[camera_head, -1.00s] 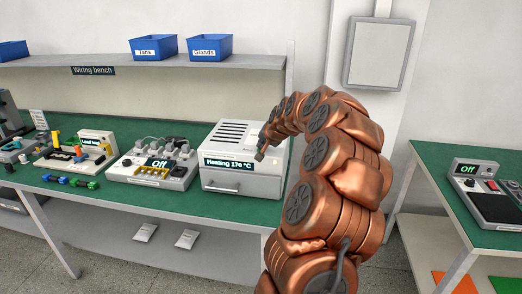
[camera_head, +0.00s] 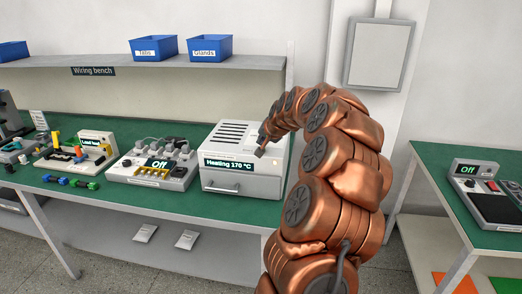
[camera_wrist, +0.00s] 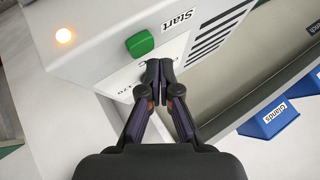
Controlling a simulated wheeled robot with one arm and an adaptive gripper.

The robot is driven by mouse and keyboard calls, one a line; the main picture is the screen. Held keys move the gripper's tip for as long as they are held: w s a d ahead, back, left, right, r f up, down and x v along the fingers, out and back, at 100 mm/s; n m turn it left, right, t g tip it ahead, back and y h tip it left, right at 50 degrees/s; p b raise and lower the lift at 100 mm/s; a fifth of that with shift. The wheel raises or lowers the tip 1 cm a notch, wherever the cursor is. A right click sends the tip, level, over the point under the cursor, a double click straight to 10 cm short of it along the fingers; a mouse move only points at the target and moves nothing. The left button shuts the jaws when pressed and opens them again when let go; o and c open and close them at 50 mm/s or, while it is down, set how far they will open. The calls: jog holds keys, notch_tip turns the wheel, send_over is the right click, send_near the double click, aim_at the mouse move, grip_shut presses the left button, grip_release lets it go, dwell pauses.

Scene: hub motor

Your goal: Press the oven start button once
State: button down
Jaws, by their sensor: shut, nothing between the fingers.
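The oven (camera_head: 240,180) is a white box on the green bench, and its display reads "Heating 170 °C". In the wrist view, a green button (camera_wrist: 140,44) sits on the oven's top beside a "Start" label, and an orange lamp (camera_wrist: 65,36) glows near the corner. My gripper (camera_wrist: 159,66) is shut and empty, its tips a little apart from the button in the picture. In the head view my gripper (camera_head: 260,152) is over the oven's right side; the button is hidden there.
Blue bins (camera_head: 210,48) sit on the shelf above. Another device (camera_head: 482,190) reading "Off" is on the right table. Small blue and green parts (camera_head: 72,182) lie at the bench's left front.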

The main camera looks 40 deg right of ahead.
jog(key=shift+r, duration=0.1)
jog(key=shift+r+p, duration=0.3)
jog(key=shift+r, duration=2.1)
jog(key=s+a+f+n+g+y, duration=0.1)
jog(key=s+a+n, duration=0.2)
jog(key=a, duration=0.8)
jog(key=s+a+n+g+y, duration=0.2)
jog(key=a, duration=0.9)
jog(key=s+a+f+n+g+y, duration=0.1)
jog(key=s+a+n, duration=0.2)
jog(key=a, duration=0.7)
jog(key=s+a+f+n+g, duration=0.1)
jog(key=s+a, duration=0.3)
jog(key=s, duration=0.6)
jog(key=s+a+f+n+g, duration=0.2)
jog(key=s+a+f+g, duration=0.1)
jog(key=s, duration=0.7)
jog(key=s+a+f+n+g, duration=0.2)
jog(key=s+a, duration=0.3)
jog(key=s, duration=0.5)
jog(key=shift+s+f+h+p, duration=0.15)
jog(key=shift+f+h+p, duration=0.25)
jog(key=shift+f, duration=0.2)
